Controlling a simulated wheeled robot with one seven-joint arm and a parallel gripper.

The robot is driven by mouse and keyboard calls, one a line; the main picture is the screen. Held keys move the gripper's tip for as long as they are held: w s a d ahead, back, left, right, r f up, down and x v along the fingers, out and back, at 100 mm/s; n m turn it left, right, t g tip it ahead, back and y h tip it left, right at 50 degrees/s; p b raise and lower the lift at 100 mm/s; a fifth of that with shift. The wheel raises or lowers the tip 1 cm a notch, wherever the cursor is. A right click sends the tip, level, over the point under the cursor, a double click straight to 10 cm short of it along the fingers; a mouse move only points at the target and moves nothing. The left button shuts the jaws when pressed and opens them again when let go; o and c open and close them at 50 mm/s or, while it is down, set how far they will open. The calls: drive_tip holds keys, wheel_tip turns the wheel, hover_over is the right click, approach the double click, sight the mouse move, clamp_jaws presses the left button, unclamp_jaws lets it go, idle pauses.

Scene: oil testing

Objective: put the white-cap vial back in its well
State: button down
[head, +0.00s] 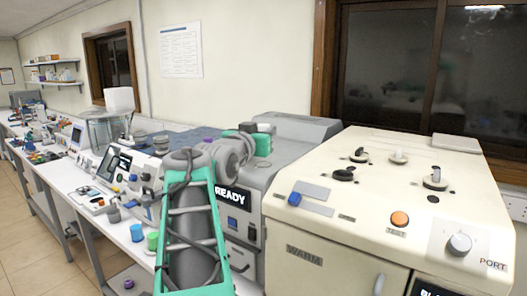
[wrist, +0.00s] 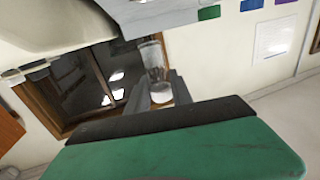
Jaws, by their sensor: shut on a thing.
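The white-cap vial (wrist: 154,58) is a clear glass tube in the wrist view, with its white cap (wrist: 162,93) toward my gripper. My gripper (wrist: 160,88) is shut on it, with one grey finger on each side near the cap. In the head view my green and grey arm reaches over the grey machine; the gripper (head: 256,140) is small there and partly hidden, and the vial cannot be made out. I cannot make out the vial's well in either view.
The grey machine (head: 252,197) with a READY display stands beside a large cream machine (head: 330,215) bearing knobs, buttons and several round fittings on top. A long white bench (head: 95,215) with instruments and cups runs to the left. A wall and dark window stand behind.

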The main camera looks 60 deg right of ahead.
drive_tip(key=d+f, duration=0.1)
drive_tip(key=w+d+f, duration=0.1)
drive_tip(key=f, duration=0.1)
drive_tip(key=d+f+p, duration=0.1)
drive_tip(key=shift+w+f, duration=0.2)
drive_tip(key=shift+w, duration=0.1)
drive_tip(key=f, duration=0.3)
drive_tip(key=shift+w+d, duration=0.1)
drive_tip(key=shift+d, duration=0.1)
drive_tip(key=shift+f, duration=0.45)
drive_tip(key=c, duration=1.1)
unclamp_jaws()
drive_tip(key=shift+r, duration=0.15)
